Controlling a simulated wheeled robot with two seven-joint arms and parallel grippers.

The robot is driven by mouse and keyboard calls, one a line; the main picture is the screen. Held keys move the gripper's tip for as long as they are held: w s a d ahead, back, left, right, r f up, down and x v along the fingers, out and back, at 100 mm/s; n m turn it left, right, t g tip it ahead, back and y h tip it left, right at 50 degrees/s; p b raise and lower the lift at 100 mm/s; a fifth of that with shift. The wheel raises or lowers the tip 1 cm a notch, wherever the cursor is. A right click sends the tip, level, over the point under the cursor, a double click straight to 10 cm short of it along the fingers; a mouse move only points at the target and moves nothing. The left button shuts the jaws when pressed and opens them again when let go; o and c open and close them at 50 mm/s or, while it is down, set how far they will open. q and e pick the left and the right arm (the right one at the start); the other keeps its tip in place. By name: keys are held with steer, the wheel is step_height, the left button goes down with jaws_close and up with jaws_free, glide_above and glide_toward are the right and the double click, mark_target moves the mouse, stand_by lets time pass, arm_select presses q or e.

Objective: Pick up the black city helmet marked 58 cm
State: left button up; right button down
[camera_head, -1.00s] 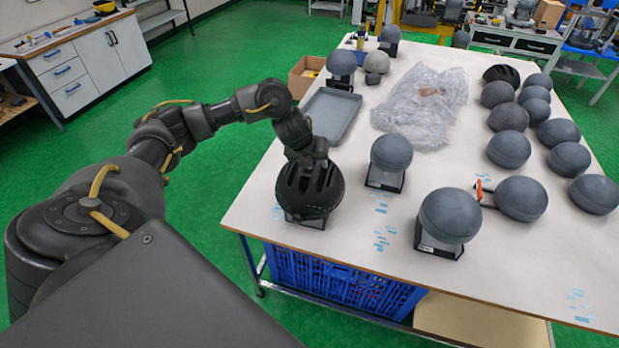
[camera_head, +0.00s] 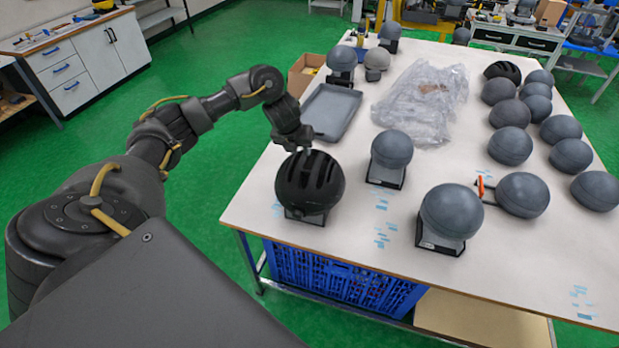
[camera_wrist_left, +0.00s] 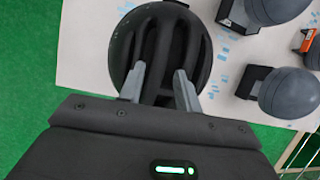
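A black vented helmet (camera_head: 318,190) sits on a stand at the near left of the table; no size mark can be read on it. It also fills the top of the left wrist view (camera_wrist_left: 166,40). My left gripper (camera_head: 296,148) is at the top of this helmet, fingers pointing down. In the wrist view its two fingers (camera_wrist_left: 161,84) are apart, with the ribbed shell beyond and between them; contact cannot be made out. A second black vented helmet (camera_head: 502,71) lies at the far right, partly hidden by grey balls. My right gripper is not in view.
Grey head forms on stands (camera_head: 391,150) (camera_head: 450,212) stand to the helmet's right. Several grey rounded forms (camera_head: 509,147) fill the right side. A grey tray (camera_head: 331,112) and clear plastic wrap (camera_head: 425,100) lie behind. The table's front left edge is close to the helmet.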

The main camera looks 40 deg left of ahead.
mark_target(303, 157)
arm_select(q)
steer(key=shift+f+p, duration=0.2)
steer(key=shift+p, duration=0.1)
steer(key=p+x, duration=0.1)
steer(key=x, duration=0.2)
steer(key=shift+w+f+p, duration=0.1)
steer(key=shift+f+p, duration=0.2)
steer(key=shift+w+a+f, duration=0.1)
steer(key=shift+w+f, duration=0.15)
steer(key=shift+f, duration=0.2)
jaws_close()
steer(key=shift+r, duration=0.1)
